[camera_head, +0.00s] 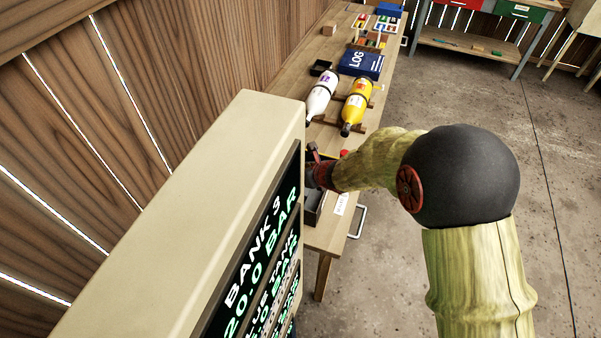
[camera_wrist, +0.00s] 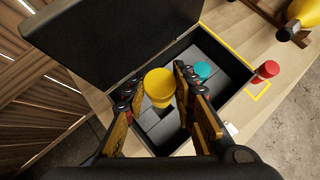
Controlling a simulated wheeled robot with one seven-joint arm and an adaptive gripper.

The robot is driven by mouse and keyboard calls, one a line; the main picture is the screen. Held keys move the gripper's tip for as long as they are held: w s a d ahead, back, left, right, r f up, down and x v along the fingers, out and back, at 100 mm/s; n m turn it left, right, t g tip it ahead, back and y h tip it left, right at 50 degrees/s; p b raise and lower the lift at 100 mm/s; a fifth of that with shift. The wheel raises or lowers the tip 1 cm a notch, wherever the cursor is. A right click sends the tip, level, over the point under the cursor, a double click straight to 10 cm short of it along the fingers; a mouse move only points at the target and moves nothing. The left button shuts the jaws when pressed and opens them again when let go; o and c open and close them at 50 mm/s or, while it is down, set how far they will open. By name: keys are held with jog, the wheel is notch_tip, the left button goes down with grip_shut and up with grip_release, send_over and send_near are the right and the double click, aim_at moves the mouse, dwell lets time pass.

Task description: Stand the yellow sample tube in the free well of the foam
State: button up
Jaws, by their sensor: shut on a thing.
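My gripper (camera_wrist: 158,92) is shut on the yellow sample tube (camera_wrist: 159,82). In the wrist view its round yellow cap faces the camera, between the fingers. The tube is over the grey foam (camera_wrist: 228,66) in an open black case; whether its lower end is in a well is hidden. A teal-capped tube (camera_wrist: 203,70) stands in the foam, right of the fingers. A red-capped tube (camera_wrist: 266,71) is outside the case, by a yellow outlined square. In the head view my gripper (camera_head: 318,172) is partly hidden behind the display panel's edge.
The case's raised black lid (camera_wrist: 105,38) stands on the left. The big display panel (camera_head: 185,215) hides part of the bench. White (camera_head: 320,95) and yellow (camera_head: 356,106) cylinders lie on racks farther along, before a blue log book (camera_head: 362,63).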

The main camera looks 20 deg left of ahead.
jog(key=shift+f+b, duration=3.75)
jog(key=shift+f, duration=0.05)
jog(key=shift+f+b, duration=1.95)
jog(key=shift+b, duration=0.5)
jog(key=o, duration=1.2)
jog(key=v, duration=1.2)
